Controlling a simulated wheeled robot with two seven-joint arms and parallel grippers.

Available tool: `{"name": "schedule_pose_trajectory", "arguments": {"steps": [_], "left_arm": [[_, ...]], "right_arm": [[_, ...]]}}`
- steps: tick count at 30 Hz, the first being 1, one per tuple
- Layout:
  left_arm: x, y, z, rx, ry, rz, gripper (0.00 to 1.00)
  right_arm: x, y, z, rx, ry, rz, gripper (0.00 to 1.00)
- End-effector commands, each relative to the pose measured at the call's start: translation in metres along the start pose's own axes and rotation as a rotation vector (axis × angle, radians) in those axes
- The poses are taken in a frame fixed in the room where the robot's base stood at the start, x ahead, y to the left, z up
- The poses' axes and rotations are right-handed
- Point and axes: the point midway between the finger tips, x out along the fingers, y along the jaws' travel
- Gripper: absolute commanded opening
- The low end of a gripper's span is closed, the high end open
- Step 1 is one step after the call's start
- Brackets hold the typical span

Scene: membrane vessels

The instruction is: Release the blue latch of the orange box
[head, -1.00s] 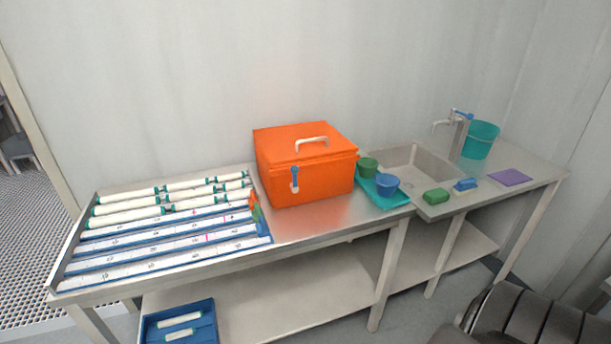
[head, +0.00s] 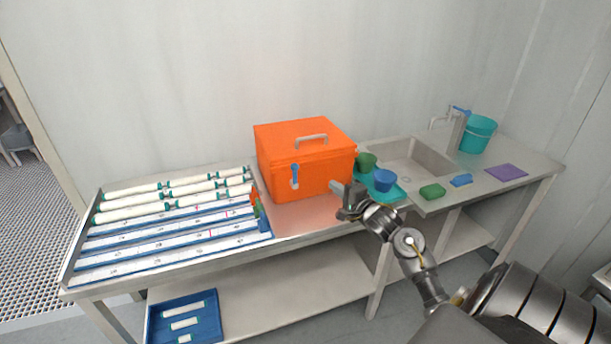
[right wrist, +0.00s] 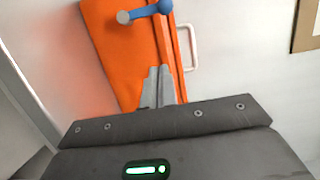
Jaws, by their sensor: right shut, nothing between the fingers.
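The orange box (head: 312,178) stands on the metal table against the wall, lid down, with a grey-white handle on top. Its blue latch (head: 295,174) hangs upright on the front face, left of the middle. My right gripper (head: 337,187) is in front of the box's right part, to the right of the latch and apart from it. In the right wrist view the box (right wrist: 115,50) lies beyond the shut, empty fingers (right wrist: 158,82), and the blue latch (right wrist: 150,11) shows at the top edge. My left gripper is not in view.
Right of the box are a green cup (head: 366,162) and a blue cup (head: 384,180) on a teal tray (head: 399,194), then a sink (head: 420,160). Bare table lies in front of the box.

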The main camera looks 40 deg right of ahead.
Motion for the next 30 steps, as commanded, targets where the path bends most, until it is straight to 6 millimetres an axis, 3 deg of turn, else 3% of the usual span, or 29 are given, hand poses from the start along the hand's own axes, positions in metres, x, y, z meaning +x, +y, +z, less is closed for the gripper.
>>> {"name": "schedule_pose_trajectory", "arguments": {"steps": [10,24,30], "left_arm": [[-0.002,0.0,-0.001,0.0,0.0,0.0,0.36],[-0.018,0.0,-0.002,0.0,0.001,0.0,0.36],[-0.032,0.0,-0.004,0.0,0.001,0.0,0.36]], "right_arm": [[0.01,-0.001,0.0,0.0,0.001,0.0,0.0],[0.1,-0.001,0.0,-0.001,0.001,0.002,0.0],[0.107,-0.002,0.027,-0.001,0.0,0.002,0.0]]}}
